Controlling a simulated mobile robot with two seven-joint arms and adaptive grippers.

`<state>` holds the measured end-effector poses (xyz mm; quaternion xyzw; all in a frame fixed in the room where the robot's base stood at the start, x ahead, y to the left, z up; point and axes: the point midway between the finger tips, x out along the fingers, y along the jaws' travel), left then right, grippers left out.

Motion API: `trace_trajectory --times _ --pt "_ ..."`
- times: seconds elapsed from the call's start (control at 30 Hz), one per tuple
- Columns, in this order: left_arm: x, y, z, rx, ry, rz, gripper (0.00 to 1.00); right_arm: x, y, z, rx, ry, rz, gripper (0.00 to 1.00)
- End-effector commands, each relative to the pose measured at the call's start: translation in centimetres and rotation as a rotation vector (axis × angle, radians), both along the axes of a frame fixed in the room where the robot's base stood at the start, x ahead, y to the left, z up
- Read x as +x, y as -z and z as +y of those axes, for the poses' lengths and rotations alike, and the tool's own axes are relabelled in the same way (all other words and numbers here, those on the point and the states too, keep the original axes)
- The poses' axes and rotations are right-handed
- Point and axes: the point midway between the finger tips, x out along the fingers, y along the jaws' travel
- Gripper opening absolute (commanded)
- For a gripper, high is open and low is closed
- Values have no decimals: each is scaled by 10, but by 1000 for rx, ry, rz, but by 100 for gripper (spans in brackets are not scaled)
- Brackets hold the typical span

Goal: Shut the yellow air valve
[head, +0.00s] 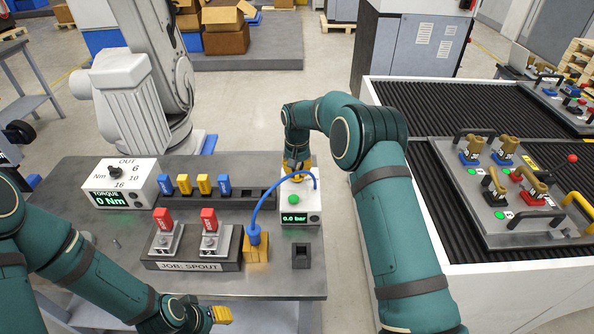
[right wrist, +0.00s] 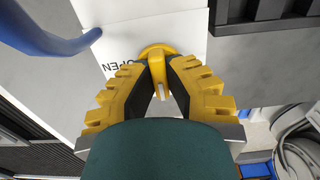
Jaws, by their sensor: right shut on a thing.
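The yellow air valve (right wrist: 156,53) is on a white box (head: 292,201), with the word OPEN printed beside it. My right gripper (right wrist: 160,74) is shut on the valve's handle, with one ridged yellow finger on each side. In the head view my right gripper (head: 296,165) is at the back of the box and hides most of the valve. The box has a green light (head: 293,199) and a display (head: 295,218) reading 0.0 bar. My left gripper (head: 217,314) is low at the front edge of the bench; its opening is unclear.
A blue hose (head: 262,200) arches from the box to a yellow block (head: 256,248). Red clamps (head: 209,219) stand on the JOB: SPOUT fixture (head: 190,266). A torque box (head: 120,183) is at left. A conveyor (head: 416,108) with a tray (head: 478,228) is at right.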

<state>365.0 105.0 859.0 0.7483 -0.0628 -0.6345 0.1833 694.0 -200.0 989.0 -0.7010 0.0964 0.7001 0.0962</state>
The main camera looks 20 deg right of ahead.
Motion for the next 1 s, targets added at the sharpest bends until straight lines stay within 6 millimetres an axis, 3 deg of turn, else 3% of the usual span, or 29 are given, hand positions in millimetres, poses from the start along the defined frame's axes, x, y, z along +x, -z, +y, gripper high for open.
trace_trajectory --times 0.43,0.47,0.53,0.87,1.0 --pt "0 0 0 0 0 0 47 -2 3 0 0 -10 7 0" --pt "0 0 0 0 0 0 47 -2 3 0 0 -10 7 18" --pt "0 0 0 0 0 0 47 -2 2 0 1 -10 7 43" --pt "0 0 0 0 0 0 47 0 0 0 1 -9 2 44" --pt "0 0 0 0 0 0 47 0 -12 0 0 -8 0 44"
